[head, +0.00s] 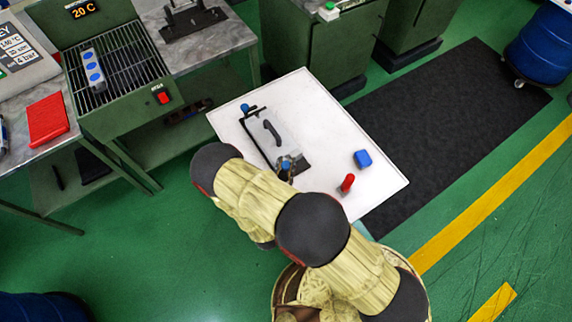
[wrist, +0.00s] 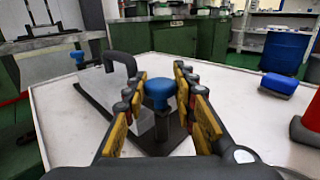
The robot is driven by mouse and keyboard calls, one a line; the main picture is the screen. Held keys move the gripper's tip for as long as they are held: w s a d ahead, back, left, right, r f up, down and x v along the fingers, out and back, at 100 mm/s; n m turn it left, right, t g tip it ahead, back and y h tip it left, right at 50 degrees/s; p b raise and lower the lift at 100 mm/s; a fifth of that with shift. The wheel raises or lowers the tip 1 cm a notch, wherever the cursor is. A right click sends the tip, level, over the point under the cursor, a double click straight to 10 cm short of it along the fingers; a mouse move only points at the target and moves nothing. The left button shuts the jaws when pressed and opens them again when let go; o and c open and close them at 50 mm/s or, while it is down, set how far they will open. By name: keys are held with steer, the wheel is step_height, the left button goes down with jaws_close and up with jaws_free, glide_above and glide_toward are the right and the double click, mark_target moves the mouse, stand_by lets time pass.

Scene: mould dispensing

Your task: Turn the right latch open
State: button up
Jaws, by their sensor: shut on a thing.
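The mould (head: 270,138), a flat grey plate with a black arched handle (head: 272,131), lies on the white table. Its right latch (head: 286,165) has a blue knob at the near end; in the wrist view the knob (wrist: 159,92) tops a grey post. The left latch (head: 245,107), also blue-knobbed, is at the far end and shows at the left of the wrist view (wrist: 77,57). My gripper (wrist: 160,84) is shut on the right latch, with its yellow-padded fingers on both sides of the knob. In the head view my arm mostly hides the gripper.
A blue block (head: 362,158) and a red object (head: 347,183) stand on the white table (head: 325,125) right of the mould. A green grill-topped station (head: 115,75) and a red tray (head: 47,118) are at left. A black mat (head: 450,125) lies beyond the table.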

steer(key=shift+a+h, duration=0.1)
steer(key=shift+h, duration=0.2)
steer(key=shift+f+m+g+h+b, duration=0.1)
steer(key=shift+m+g+h+b, duration=0.3)
steer(key=shift+m+h+b, duration=0.6)
steer(key=m+g+h+b, duration=0.1)
steer(key=m+h, duration=0.1)
steer(key=h, duration=0.1)
steer(key=m+g+h+b, duration=0.2)
steer(key=h, duration=0.1)
steer(key=shift+m+g+h, duration=0.3)
steer(key=m+g+h+b, duration=0.3)
steer(key=g, duration=0.1)
steer(key=shift+f+m+h, duration=0.1)
steer(key=shift+m+h, duration=0.2)
steer(key=m+g+h+b, duration=0.1)
steer(key=g, duration=0.1)
steer(key=m+g+h+b, duration=0.1)
steer(key=m+g, duration=0.1)
steer(key=g, duration=0.1)
steer(key=shift+m+g, duration=0.3)
steer(key=m+g, duration=0.2)
steer(key=g, duration=0.1)
steer(key=shift+r, duration=0.25)
steer(key=shift+m+g+p, duration=0.65)
steer(key=shift+m+g, duration=0.25)
steer(key=shift+g, duration=0.9)
